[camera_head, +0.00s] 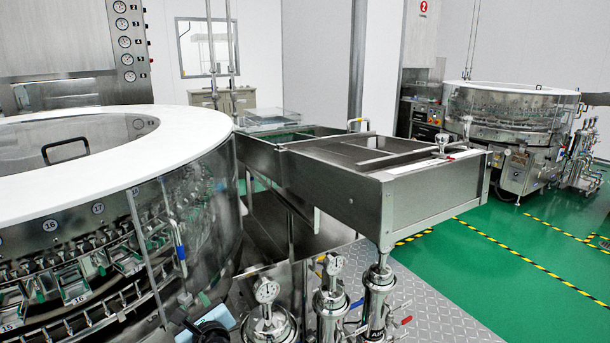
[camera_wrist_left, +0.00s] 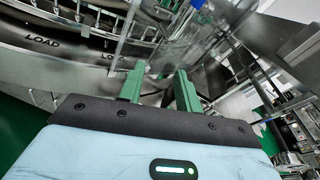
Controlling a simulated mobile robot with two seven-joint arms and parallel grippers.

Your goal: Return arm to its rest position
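My left gripper (camera_wrist_left: 160,78) shows in the left wrist view with two green fingers standing apart. No object shows between them, so it is open and empty. Its pale blue body carries a small lit green bar. The fingers point toward the metal machinery of the rotary washer, which carries LOAD labels; I cannot tell how far off it is. In the head view, only a small dark and pale part of my left arm shows at the bottom edge, and the fingers cannot be made out. My right gripper is in neither view.
The round rotary washer (camera_head: 165,160) with its white rim fills the left of the head view. Steel filter housings (camera_head: 330,300) with gauges stand at bottom centre. A steel trough (camera_head: 385,185) juts out behind them. Green floor (camera_head: 480,270) lies open at right.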

